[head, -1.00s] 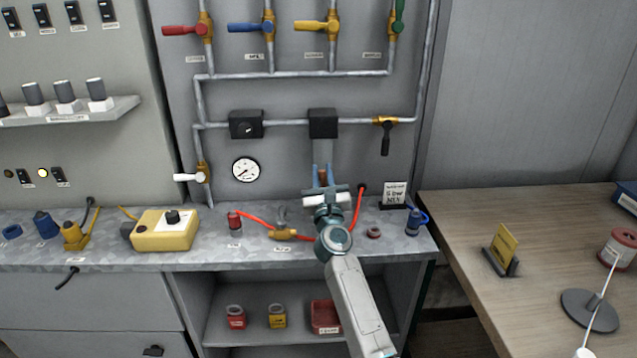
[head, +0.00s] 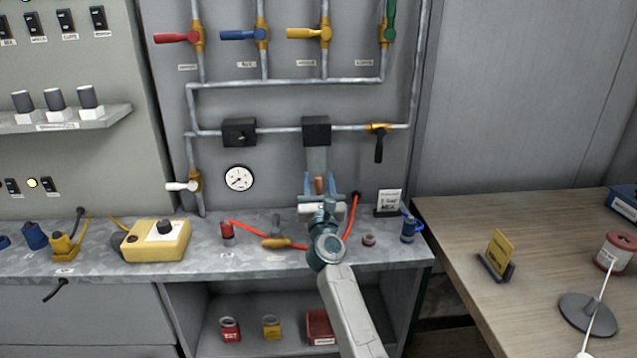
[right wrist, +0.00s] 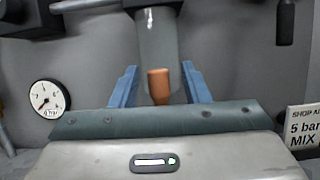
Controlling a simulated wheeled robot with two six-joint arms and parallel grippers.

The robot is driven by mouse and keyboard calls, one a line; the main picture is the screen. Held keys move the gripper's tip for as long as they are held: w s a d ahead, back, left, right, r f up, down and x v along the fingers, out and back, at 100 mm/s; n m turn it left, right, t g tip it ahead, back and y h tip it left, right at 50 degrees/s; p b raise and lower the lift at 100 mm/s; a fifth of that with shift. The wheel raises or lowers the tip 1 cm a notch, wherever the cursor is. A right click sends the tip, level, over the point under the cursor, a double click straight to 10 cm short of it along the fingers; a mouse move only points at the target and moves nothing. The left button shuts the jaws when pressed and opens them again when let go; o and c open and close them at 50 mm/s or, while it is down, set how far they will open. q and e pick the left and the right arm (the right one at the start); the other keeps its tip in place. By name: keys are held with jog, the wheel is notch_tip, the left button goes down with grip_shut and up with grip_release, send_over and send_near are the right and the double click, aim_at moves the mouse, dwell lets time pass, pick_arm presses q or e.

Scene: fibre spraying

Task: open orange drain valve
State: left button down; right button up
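The orange drain valve (right wrist: 158,86) hangs below a clear grey bowl (right wrist: 158,38). In the head view the bowl (head: 316,158) hangs from a black block on the pipe panel. My right gripper (right wrist: 160,86) is open, with one blue finger on each side of the valve. A gap shows between the left-hand finger and the knob. In the head view my right gripper (head: 320,184) is around the valve (head: 319,185). My left gripper is not in view.
A pressure gauge (head: 239,178) is left of the bowl. A sign (head: 389,201) and a blue fitting (head: 409,229) stand to the right on the bench. A red hose (head: 351,216) runs close by my right gripper. A black-handled valve (head: 379,145) hangs at the right.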

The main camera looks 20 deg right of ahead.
jog(key=v, duration=0.5)
jog(key=shift+f, duration=0.1)
jog(key=b, duration=0.1)
send_near(319, 186)
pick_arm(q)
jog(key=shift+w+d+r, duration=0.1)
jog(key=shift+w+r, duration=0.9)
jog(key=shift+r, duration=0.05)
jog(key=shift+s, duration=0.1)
pick_arm(e)
jog(key=shift+s, duration=0.1)
